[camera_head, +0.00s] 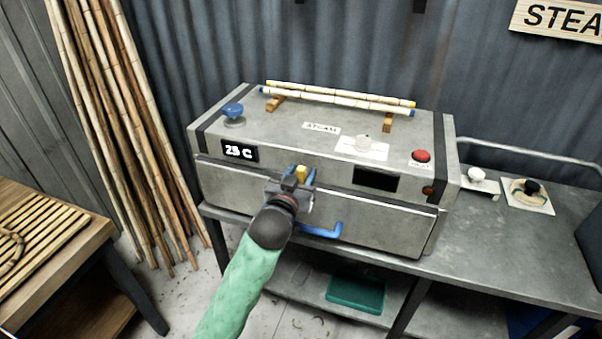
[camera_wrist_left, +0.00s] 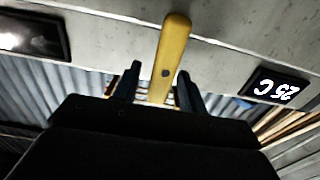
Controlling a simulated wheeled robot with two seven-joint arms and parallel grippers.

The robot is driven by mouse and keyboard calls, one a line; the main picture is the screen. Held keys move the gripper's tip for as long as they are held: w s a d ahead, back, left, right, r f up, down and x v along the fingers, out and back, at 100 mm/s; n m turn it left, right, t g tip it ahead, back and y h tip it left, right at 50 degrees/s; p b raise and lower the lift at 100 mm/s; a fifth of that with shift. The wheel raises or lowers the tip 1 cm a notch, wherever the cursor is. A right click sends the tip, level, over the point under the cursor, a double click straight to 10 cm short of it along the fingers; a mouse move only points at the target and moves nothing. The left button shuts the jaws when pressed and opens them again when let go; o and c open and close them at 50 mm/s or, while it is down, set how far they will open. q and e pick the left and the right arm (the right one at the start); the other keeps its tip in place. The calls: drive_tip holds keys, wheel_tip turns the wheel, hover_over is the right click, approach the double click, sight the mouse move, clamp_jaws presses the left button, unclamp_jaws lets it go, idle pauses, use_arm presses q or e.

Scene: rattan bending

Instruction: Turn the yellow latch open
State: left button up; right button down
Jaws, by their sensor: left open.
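The yellow latch (camera_head: 301,173) is on the front of the grey steam box (camera_head: 410,225), near its upper edge. In the left wrist view the latch (camera_wrist_left: 172,50) is a long yellow bar with a dark pivot dot, standing nearly upright in that picture. My left gripper (camera_head: 300,177) is at the latch, its fingers apart. In the wrist view the fingers (camera_wrist_left: 157,82) stand on either side of the latch's near end; I cannot tell whether they touch it. My right gripper is not in view.
A blue handle (camera_head: 322,230) sits below the latch on the box front. Rattan poles (camera_head: 335,98) rest on wooden blocks on the lid. A blue knob (camera_head: 233,111) and a red button (camera_head: 421,155) are on top. Tall poles (camera_head: 120,130) lean at left.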

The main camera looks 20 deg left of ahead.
use_arm(q)
clamp_jaws()
